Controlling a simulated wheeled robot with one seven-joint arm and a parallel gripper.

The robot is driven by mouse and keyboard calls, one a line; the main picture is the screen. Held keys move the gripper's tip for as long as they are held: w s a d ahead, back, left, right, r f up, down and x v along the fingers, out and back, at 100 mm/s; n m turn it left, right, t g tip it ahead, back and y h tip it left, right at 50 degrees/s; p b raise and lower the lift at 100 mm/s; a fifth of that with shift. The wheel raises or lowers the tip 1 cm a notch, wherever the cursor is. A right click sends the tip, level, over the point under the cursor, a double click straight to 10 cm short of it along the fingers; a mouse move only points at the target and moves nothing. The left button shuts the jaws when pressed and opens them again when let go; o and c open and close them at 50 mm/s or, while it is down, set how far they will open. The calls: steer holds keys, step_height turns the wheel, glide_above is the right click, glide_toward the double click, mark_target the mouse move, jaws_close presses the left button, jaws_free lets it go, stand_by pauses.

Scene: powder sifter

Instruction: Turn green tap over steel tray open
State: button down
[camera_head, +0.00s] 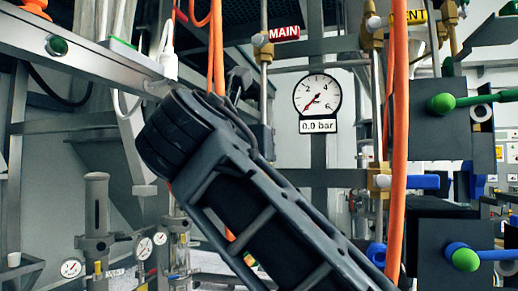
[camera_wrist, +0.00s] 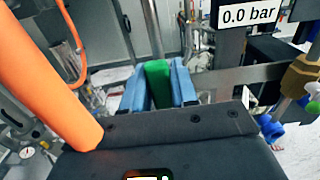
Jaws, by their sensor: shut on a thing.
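In the wrist view, my gripper (camera_wrist: 158,88) has its two blue fingers closed on both sides of a green tap handle (camera_wrist: 156,72). The handle stands up between the fingers, and its lower part and valve body are hidden. In the head view my dark arm crosses the middle, and the gripper's fingers and the held handle cannot be seen. I cannot make out the steel tray with certainty in either view.
Orange hoses hang close by (camera_head: 399,150), one large beside my gripper (camera_wrist: 40,75). A gauge reads 0.0 bar (camera_head: 318,97). Another green-handled tap (camera_head: 480,99) and a blue-handled one (camera_head: 490,255) are at right. A steel beam (camera_head: 90,50) crosses the upper left.

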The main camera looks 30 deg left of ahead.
steer(key=shift+f, duration=0.2)
steer(key=c, duration=1)
jaws_free()
steer(key=shift+r, duration=0.15)
steer(key=shift+o, duration=0.2)
steer(key=shift+s, duration=0.1)
steer(key=b+v, duration=0.2)
steer(key=v, duration=0.5)
steer(key=shift+s, duration=0.3)
